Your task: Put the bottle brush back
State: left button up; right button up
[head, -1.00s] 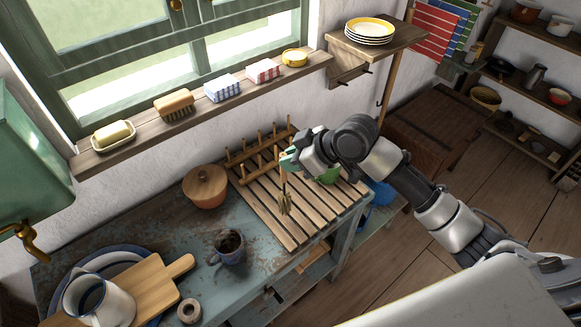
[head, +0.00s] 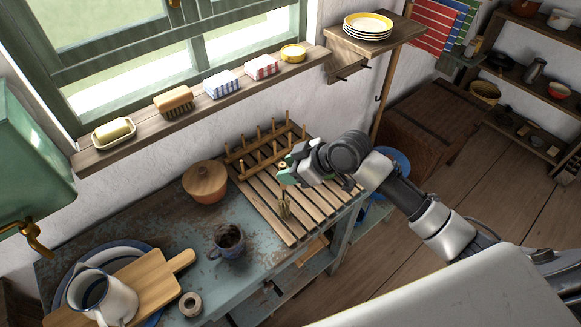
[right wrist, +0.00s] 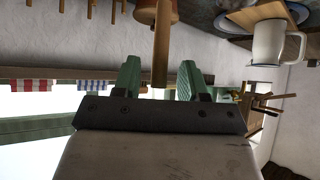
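The bottle brush (head: 285,209) is upright at the slatted wooden drying rack (head: 268,212), bristle end down; I cannot tell exactly what its lower end rests on. My right gripper (head: 284,170) is above it, over the right part of the rack. In the right wrist view the wooden handle (right wrist: 161,60) stands between my two green fingers (right wrist: 160,82), with a gap on each side. The right gripper is open around the handle. My left gripper is not in view.
Rows of pegs (head: 262,157) rise behind the slats. A lidded pot (head: 205,184) and a blue mug (head: 229,242) stand left of the rack. A cutting board (head: 150,283) with a white jug (head: 103,297) is front left. The sill (head: 200,105) holds several items.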

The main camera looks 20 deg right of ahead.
jog(key=shift+r, duration=0.1)
jog(key=b+v, duration=0.2)
jog(key=v, duration=1)
